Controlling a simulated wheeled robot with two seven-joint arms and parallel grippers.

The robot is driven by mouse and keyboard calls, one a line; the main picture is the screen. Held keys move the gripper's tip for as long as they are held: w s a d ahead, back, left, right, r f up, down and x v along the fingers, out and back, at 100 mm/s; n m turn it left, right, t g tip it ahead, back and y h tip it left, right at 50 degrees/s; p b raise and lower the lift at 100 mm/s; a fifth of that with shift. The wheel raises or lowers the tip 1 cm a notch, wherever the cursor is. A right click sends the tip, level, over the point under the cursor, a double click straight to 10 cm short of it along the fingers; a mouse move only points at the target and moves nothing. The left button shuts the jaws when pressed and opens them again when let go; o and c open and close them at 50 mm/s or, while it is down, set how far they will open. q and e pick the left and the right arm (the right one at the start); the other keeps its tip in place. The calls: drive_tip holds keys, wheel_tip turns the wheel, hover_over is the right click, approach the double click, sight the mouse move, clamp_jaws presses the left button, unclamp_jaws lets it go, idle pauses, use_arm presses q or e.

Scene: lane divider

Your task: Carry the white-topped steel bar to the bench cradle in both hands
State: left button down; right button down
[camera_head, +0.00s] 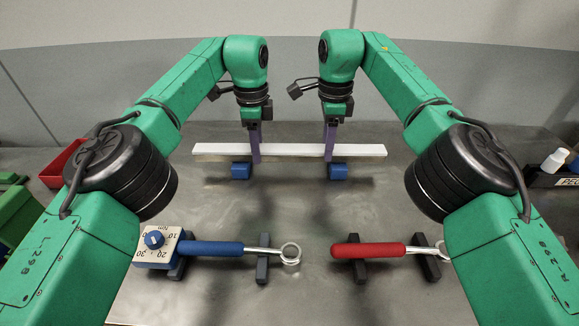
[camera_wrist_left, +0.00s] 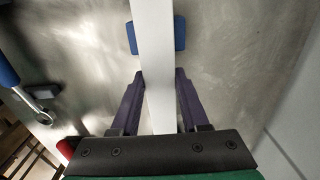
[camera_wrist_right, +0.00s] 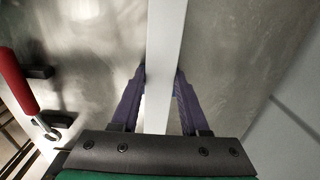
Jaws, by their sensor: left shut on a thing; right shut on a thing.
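The white-topped steel bar (camera_head: 290,150) lies level across the back of the bench in the head view. Blue blocks, likely the bench cradle, show under it at left (camera_head: 241,171) and right (camera_head: 337,171). I cannot tell whether the bar touches them. My left gripper (camera_head: 254,150) is shut on the bar left of its middle, and my right gripper (camera_head: 329,148) is shut on it right of its middle. In the left wrist view the purple fingers flank the bar (camera_wrist_left: 153,60), with a blue block (camera_wrist_left: 180,33) beneath. The right wrist view shows the bar (camera_wrist_right: 165,50) between the fingers.
A blue-handled tool with a dial (camera_head: 210,248) and a red-handled tool (camera_head: 370,250) rest on dark supports at the front of the metal bench (camera_head: 300,215). A red bin (camera_head: 62,165) stands at left, a dark box with a white bottle (camera_head: 555,160) at right.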

use_arm(q)
drive_tip(key=shift+c, duration=2)
unclamp_jaws()
drive_tip(key=shift+f, duration=0.25)
use_arm(e)
drive_tip(key=shift+c, duration=2)
unclamp_jaws()
drive_tip(key=shift+f, duration=0.2)
use_arm(q)
drive_tip(key=shift+s+r, duration=0.1)
drive_tip(key=shift+s, duration=0.05)
use_arm(e)
drive_tip(key=shift+s, duration=0.15)
drive_tip(key=shift+r, duration=0.1)
